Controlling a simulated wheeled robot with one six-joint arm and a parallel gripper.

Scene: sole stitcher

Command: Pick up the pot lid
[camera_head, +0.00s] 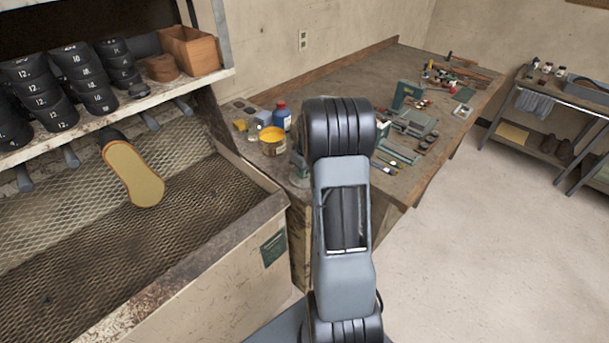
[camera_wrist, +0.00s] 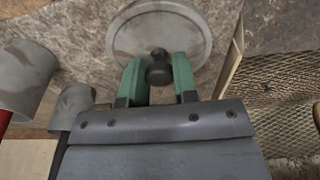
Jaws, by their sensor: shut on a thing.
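The pot lid (camera_wrist: 140,35) is a round, worn grey disc with a raised rim and a black knob (camera_wrist: 158,74), at the top middle of the wrist view. My gripper (camera_wrist: 158,66) has a green finger on each side of the knob and is shut on it. I cannot tell whether the lid is resting on something or is clear of it. In the head view my arm hides my gripper and most of what lies behind it, so I cannot make out the lid there.
The workbench (camera_head: 350,85) holds a yellow-topped can (camera_head: 272,141), a blue bottle (camera_head: 282,116) and several tools. A mesh-lined bin (camera_head: 225,185) with a shoe sole (camera_head: 133,175) stands left. Grey cylinders (camera_wrist: 28,78) are left in the wrist view. Open floor (camera_head: 480,240) lies right.

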